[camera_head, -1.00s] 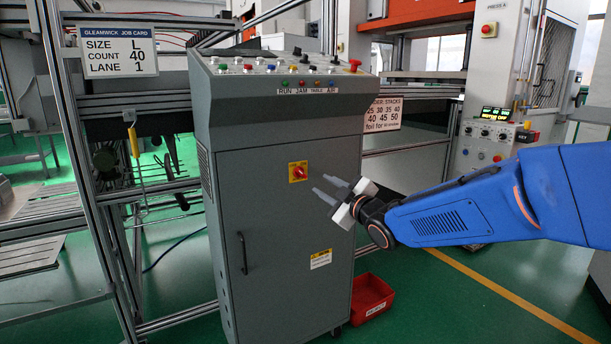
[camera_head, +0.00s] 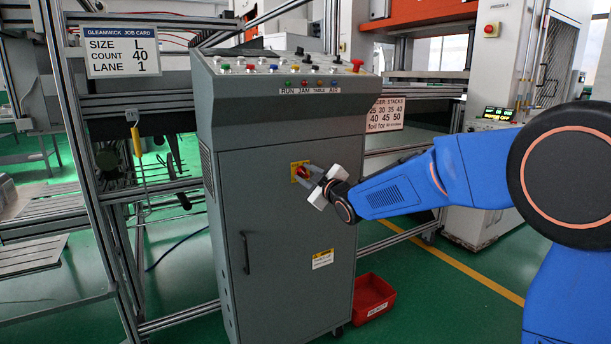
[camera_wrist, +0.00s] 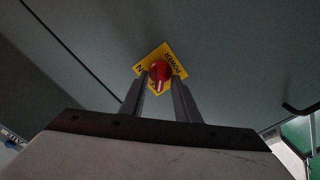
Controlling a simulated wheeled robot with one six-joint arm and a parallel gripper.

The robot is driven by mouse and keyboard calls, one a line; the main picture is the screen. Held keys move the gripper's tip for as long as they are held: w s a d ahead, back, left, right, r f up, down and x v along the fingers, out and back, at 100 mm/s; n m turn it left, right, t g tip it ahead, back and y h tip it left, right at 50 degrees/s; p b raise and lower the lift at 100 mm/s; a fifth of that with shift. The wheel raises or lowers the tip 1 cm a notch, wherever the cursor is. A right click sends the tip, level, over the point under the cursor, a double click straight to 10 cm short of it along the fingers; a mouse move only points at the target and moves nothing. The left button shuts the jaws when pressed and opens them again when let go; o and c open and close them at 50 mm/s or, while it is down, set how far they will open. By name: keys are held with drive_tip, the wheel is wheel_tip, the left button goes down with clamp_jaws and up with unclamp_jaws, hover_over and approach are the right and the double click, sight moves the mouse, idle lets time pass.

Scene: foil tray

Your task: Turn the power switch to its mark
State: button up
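The power switch is a red rotary knob (camera_wrist: 160,72) on a yellow plate (camera_wrist: 172,57), fixed to the front of the grey cabinet (camera_head: 280,220). In the wrist view, part of the word POWER reads on the plate; the other lettering is partly hidden. The red knob (camera_head: 302,171) also shows in the head view, partly covered by my fingers. My gripper (camera_head: 304,174) is at the switch, with its two fingers apart, one on each side of the knob. In the wrist view my gripper (camera_wrist: 160,85) has the knob between its fingertips; I cannot tell whether they touch it.
The cabinet's top panel carries several buttons and a red mushroom button (camera_head: 357,65). A black door handle (camera_head: 244,252) sticks out at the left. A red bin (camera_head: 372,297) stands on the floor to the right. A metal frame (camera_head: 75,150) stands at the left.

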clamp_jaws()
idle(0.3)
drive_tip(key=m, duration=0.3)
drive_tip(key=shift+m, duration=0.4)
drive_tip(key=m, duration=0.9)
drive_tip(key=d+m, duration=0.1)
drive_tip(key=m, duration=0.4)
drive_tip(key=shift+w, duration=0.3)
